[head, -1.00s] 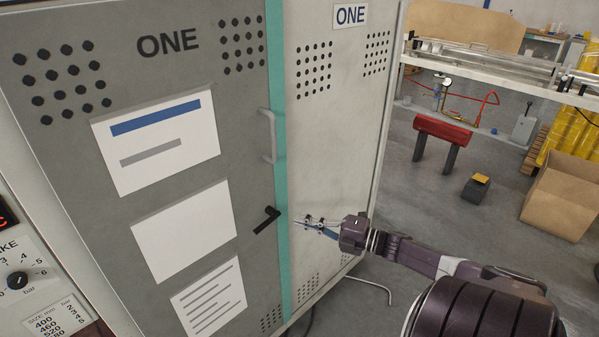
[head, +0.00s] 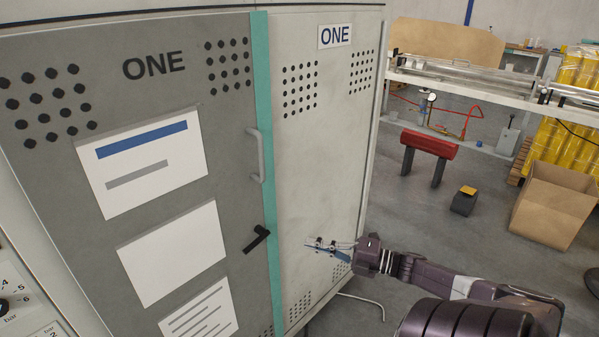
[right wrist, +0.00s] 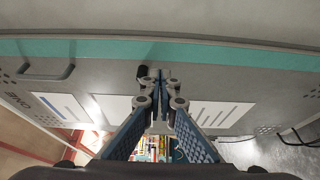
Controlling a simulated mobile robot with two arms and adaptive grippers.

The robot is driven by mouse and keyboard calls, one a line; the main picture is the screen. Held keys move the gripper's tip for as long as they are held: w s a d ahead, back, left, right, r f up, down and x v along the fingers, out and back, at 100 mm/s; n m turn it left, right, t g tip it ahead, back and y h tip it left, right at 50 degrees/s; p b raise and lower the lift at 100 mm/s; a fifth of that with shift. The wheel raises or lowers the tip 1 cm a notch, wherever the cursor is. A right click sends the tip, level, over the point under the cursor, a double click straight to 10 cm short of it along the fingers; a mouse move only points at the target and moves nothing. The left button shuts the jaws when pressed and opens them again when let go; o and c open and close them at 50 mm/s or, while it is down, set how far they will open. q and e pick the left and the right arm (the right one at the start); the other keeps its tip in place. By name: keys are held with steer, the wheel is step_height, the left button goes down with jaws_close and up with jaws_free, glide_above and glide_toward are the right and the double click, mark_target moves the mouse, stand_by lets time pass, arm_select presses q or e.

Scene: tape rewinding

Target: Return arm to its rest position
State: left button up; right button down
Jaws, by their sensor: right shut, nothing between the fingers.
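My right gripper (head: 318,244) is shut and empty in front of the pale right-hand panel of the cabinet marked ONE (head: 320,160). In the head view it stands to the right of the black lever handle (head: 257,239) and apart from it. The right wrist view shows its blue fingers (right wrist: 162,84) closed together at the tips, with the cabinet front behind them. The grey cabinet door (head: 225,120) looks shut against the teal strip (head: 264,130). My left gripper is not in view.
A grey bar handle (head: 260,155) sits on the door above the lever. A bent metal rod (head: 375,303) lies low by the cabinet's right side. A red roller on a stand (head: 428,143), a cardboard box (head: 553,205) and a long shelf (head: 470,82) stand to the right.

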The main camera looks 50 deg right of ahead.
steer(key=v, duration=0.6)
steer(key=shift+w, duration=0.1)
